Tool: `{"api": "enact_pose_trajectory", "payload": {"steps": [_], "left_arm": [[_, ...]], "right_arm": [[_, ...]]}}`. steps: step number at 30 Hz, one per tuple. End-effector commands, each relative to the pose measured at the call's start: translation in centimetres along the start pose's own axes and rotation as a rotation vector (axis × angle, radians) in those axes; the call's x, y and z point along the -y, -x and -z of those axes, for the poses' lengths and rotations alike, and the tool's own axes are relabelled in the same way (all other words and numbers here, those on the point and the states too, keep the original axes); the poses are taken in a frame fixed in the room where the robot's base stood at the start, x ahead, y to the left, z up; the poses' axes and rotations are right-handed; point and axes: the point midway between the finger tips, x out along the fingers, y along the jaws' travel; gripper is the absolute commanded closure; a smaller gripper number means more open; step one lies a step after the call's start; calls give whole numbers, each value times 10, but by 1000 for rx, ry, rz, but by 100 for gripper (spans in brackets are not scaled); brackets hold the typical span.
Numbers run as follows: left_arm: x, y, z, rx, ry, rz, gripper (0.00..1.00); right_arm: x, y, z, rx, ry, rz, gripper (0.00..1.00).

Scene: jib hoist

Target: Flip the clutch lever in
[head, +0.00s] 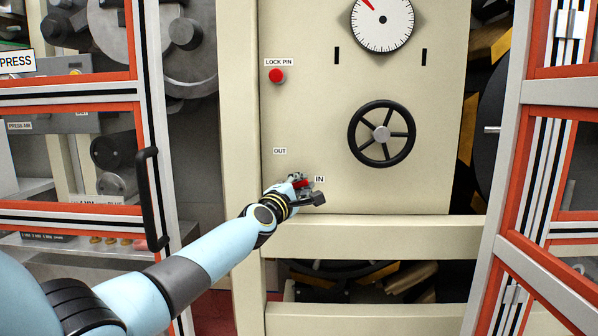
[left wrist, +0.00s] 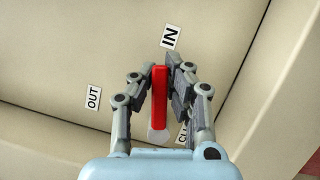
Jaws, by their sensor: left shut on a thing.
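The clutch lever is a red bar (left wrist: 159,95) in the left wrist view, with a pale round end. It stands between the fingers of my left gripper (left wrist: 164,80), which is shut on it. In the head view the gripper (head: 303,187) covers most of the lever, and a bit of red shows. The lever's tip points close to the IN label (head: 319,179); the OUT label (head: 280,151) is up and left of it. A third label, starting "CL", is partly hidden by a finger in the left wrist view. My right gripper is not in view.
The cream panel also bears a red LOCK PIN knob (head: 277,76), a black handwheel (head: 381,134) and a dial (head: 382,22). Orange-framed doors stand at both sides; the left one has a black handle (head: 151,199). A cream crossbeam (head: 380,237) runs below the panel.

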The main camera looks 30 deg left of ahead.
Motion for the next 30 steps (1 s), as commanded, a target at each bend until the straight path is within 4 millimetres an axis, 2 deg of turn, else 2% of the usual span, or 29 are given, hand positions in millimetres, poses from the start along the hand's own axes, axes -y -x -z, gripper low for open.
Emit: {"api": "enact_pose_trajectory", "payload": {"steps": [6,23,24,30], "left_arm": [[7,1,-1,1,-70,38,100],[12,2,0,1,-102,52,100],[12,2,0,1,-102,52,89],[10,1,0,1,-102,49,62]], "right_arm": [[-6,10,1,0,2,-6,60],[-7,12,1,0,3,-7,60],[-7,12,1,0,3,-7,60],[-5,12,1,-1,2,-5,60]]}}
